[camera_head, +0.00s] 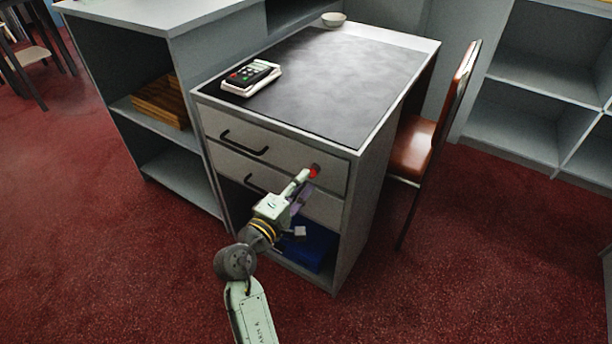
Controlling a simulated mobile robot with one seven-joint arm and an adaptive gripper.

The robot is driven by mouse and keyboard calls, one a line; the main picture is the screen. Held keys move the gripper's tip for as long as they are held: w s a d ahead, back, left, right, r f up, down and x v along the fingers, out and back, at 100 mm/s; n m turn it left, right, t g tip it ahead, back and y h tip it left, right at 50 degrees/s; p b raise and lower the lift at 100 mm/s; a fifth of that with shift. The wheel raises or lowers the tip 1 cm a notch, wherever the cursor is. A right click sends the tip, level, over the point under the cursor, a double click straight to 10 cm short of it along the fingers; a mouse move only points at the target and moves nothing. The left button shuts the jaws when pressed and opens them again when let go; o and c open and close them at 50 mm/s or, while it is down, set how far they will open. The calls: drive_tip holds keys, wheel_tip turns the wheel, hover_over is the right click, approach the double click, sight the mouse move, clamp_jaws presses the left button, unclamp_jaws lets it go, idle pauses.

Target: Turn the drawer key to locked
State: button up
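The swatch counter is a grey cabinet (366,204) with a dark top and two drawers in its front. The upper drawer (277,150) looks closed and has a black bar handle (243,143) on its left. A small red key (314,171) shows at the right end of the upper drawer front. My gripper (306,176) reaches up to the key from the lower left, its tip at or against it. Whether the fingers grasp the key, and which way the key is turned, are too small to tell. The lower drawer's handle (256,184) is partly behind my gripper.
A card terminal (250,76) and a small bowl (333,19) are on the counter top. A blue box (312,247) lies in the open bay below. A chair (418,145) stands close at the right. Shelving is on both sides; the red floor in front is clear.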

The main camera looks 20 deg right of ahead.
drive_tip(key=shift+x, duration=1.1)
drive_tip(key=shift+c, duration=0.6)
clamp_jaws()
